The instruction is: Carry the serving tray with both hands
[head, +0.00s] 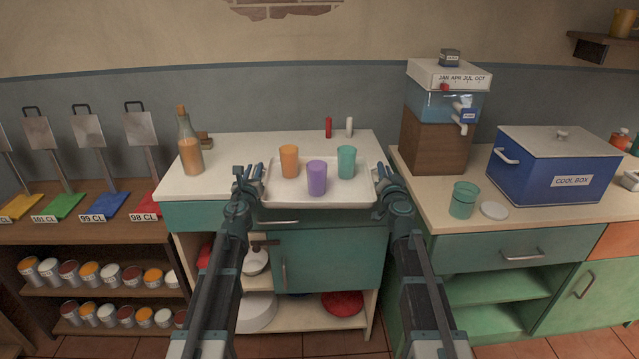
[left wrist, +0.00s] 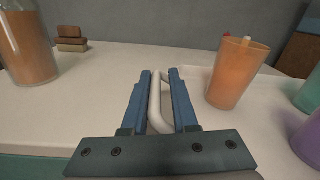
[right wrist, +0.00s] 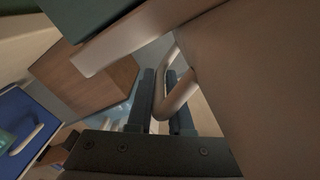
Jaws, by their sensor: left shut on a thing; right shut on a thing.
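The white serving tray (head: 325,200) is at the front of the middle counter, its near edge overlapping the counter's front edge. I cannot tell whether it rests or is slightly raised. An orange cup (head: 289,161), a purple cup (head: 316,178) and a teal cup (head: 347,162) stand upright on it. My left gripper (head: 249,178) is shut on the tray's left handle, a pale bar between the fingers in the left wrist view (left wrist: 155,105). My right gripper (head: 384,178) is shut on the right handle, seen in the right wrist view (right wrist: 172,98).
A bottle (head: 189,144) stands at the counter's back left; red (head: 328,127) and white (head: 349,127) shakers stand behind the tray. The right counter (head: 440,215) holds a drink dispenser (head: 440,130), a blue cool box (head: 555,170), a teal cup (head: 463,200) and a white lid (head: 494,210).

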